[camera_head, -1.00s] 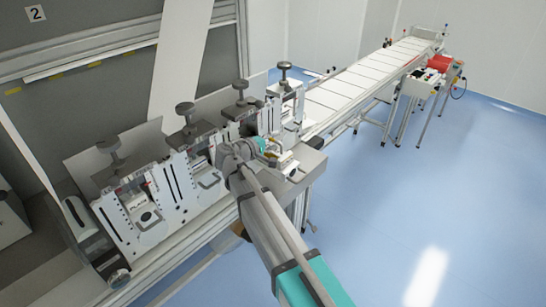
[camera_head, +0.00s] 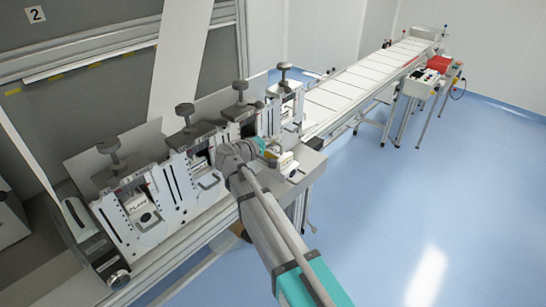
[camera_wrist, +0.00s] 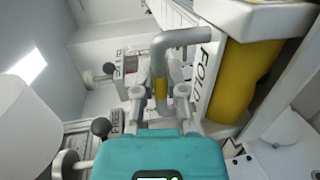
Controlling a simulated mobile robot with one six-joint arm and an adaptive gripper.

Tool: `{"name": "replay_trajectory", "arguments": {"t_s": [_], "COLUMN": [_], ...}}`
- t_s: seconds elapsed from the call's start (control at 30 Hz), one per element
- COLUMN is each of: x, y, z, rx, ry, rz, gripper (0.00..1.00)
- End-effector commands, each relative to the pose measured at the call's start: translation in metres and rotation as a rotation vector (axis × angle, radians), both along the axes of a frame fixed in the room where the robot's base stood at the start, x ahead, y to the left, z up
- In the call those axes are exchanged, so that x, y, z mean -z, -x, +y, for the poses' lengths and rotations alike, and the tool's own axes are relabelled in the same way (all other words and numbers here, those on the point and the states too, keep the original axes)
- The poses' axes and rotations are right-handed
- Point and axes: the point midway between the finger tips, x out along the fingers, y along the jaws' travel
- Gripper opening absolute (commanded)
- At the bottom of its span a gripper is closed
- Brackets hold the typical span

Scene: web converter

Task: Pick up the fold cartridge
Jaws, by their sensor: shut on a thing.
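The fold cartridge (camera_wrist: 206,72) fills the right of the wrist view as a white block with FOLD lettering on its side. Its grey bent handle (camera_wrist: 182,38) curves out to the left and down between my fingers. My gripper (camera_wrist: 160,92), with a teal body, is shut on this handle. In the head view my gripper (camera_head: 267,152) is at the near right end of the row of white stations. The cartridge (camera_head: 285,162) shows there only in part beside it, mostly hidden by the gripper and wrist. I cannot tell whether it touches its support.
White station plates with dark knobs (camera_head: 185,110) line the machine to the left. A long conveyor (camera_head: 365,75) runs back right, with a small red-topped stand (camera_head: 432,75) beside it. The blue floor at right is clear.

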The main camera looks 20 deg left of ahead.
Motion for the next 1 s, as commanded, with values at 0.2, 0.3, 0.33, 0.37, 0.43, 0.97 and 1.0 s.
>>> {"name": "replay_trajectory", "arguments": {"t_s": [0.2, 0.3, 0.33, 0.37, 0.43, 0.97, 1.0], "x": [0.0, 0.0, 0.0, 0.0, 0.0, -0.028, -0.032], "y": [0.0, 0.0, 0.0, 0.0, 0.0, 0.0, 0.0], "z": [0.0, 0.0, 0.0, 0.0, 0.0, 0.0, 0.0], "rx": [0.0, 0.0, 0.0, 0.0, 0.0, 0.0, 0.0], "ry": [0.0, 0.0, 0.0, 0.0, 0.0, 0.0, 0.0], "rz": [0.0, 0.0, 0.0, 0.0, 0.0, -0.001, -0.001], "gripper": [0.0, 0.0, 0.0, 0.0, 0.0, 0.0, 0.0]}}
